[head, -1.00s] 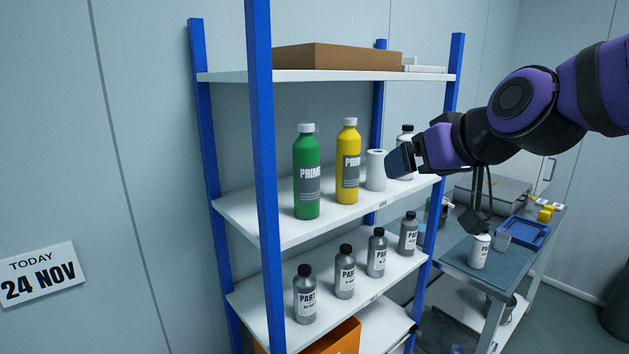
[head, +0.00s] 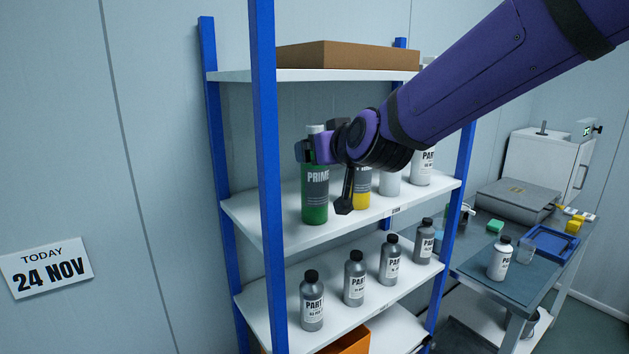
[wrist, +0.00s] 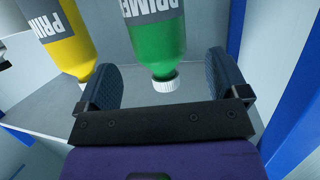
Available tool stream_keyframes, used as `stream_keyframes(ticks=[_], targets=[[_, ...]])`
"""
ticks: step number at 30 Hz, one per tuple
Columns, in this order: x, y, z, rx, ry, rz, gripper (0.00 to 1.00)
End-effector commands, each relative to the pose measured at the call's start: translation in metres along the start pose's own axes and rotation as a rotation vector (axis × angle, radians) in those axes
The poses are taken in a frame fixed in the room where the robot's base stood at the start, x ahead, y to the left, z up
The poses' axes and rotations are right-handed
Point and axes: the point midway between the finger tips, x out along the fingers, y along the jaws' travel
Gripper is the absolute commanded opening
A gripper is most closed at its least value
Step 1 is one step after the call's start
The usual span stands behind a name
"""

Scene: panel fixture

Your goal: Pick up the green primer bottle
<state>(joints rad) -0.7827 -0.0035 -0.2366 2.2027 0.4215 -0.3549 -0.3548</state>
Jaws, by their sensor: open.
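The green primer bottle (head: 315,192) stands upright on the middle shelf at the left, with a white cap and a grey label. My gripper (head: 303,151) is in front of its upper part in the head view and hides some of it. In the wrist view the green bottle (wrist: 158,45) appears upside down, with its white cap between the two open fingers (wrist: 165,88). The fingers show gaps on both sides of the cap. The yellow primer bottle (head: 362,196) stands just right of the green one, partly hidden by my gripper; it also shows in the wrist view (wrist: 62,45).
The middle shelf (head: 280,236) also holds a white roll (head: 390,184) and a white bottle (head: 422,166). A blue post (head: 268,150) rises at the front left. A brown box (head: 345,55) lies on the top shelf. Several grey bottles stand on the shelf below.

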Motion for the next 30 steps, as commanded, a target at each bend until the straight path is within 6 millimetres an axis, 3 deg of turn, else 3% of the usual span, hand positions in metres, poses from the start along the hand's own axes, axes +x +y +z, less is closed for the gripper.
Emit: stream_keyframes(ticks=[13,23,25,30], targets=[[0.046,0.0,0.0,-0.002,-0.002,0.0,0.93],[0.053,0.0,-0.001,0.0,0.0,-0.001,0.93],[0.053,0.0,-0.001,0.0,0.0,-0.001,0.83],[0.053,0.0,-0.001,0.0,-0.001,-0.001,0.44]])
